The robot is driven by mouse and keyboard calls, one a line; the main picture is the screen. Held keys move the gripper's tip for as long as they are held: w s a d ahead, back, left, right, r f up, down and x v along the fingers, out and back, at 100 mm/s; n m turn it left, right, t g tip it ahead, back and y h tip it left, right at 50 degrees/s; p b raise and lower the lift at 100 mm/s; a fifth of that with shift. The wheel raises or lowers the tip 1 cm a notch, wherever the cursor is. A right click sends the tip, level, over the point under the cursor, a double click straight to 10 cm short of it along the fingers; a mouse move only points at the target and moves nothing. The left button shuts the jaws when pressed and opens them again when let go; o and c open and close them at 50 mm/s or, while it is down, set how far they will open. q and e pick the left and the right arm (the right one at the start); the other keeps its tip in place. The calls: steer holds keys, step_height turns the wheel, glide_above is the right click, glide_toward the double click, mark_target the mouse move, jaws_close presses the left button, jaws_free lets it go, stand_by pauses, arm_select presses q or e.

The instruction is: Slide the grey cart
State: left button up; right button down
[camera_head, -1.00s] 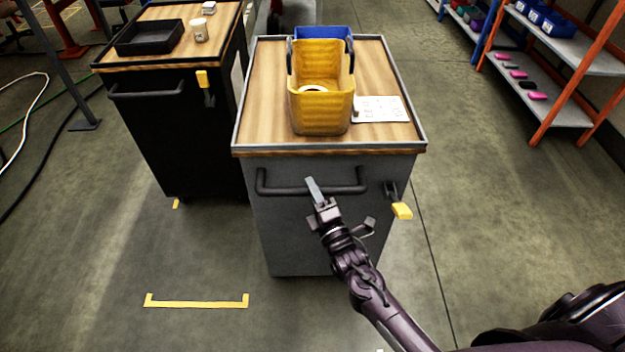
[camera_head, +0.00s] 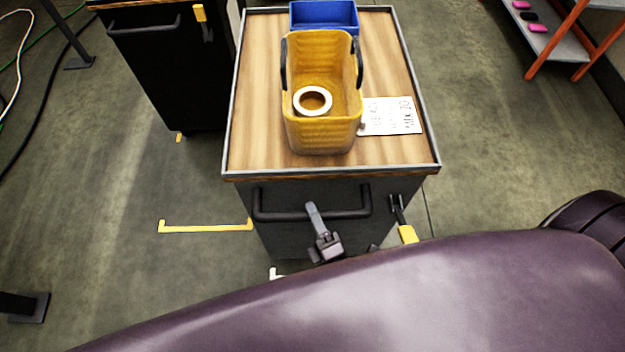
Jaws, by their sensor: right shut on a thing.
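The grey cart (camera_head: 400,172) stands in front of me with a wooden top and a dark bar handle (camera_head: 275,215) on its near face. My right gripper (camera_head: 314,215) is at the middle of that handle and is shut on it. A large purple part of my own body covers the lower picture and hides most of my right arm and the cart's lower front. A lever with a yellow end (camera_head: 407,234) hangs at the right of the cart's face. My left gripper is not in view.
On the cart are a yellow bin (camera_head: 322,135) with a white ring inside, a blue bin (camera_head: 325,14) and a white sheet (camera_head: 390,116). A black cart (camera_head: 150,70) stands at the back left. Yellow floor tape (camera_head: 205,227) marks the clear floor left. An orange-framed shelf (camera_head: 560,40) is far right.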

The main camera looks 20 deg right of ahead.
steer(key=s, duration=0.2)
steer(key=s+a, duration=0.1)
steer(key=s, duration=0.1)
steer(key=shift+s+a+p, duration=0.1)
steer(key=shift+p, duration=0.2)
steer(key=shift+s+a, duration=0.1)
steer(key=shift+s, duration=0.35)
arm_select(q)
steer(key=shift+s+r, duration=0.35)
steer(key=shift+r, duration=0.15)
arm_select(e)
steer(key=shift+f, duration=0.15)
steer(key=shift+s+a, duration=0.1)
steer(key=c, duration=1.6)
jaws_free()
steer(key=o, duration=0.3)
steer(key=shift+s, duration=0.1)
steer(key=shift+o, duration=0.2)
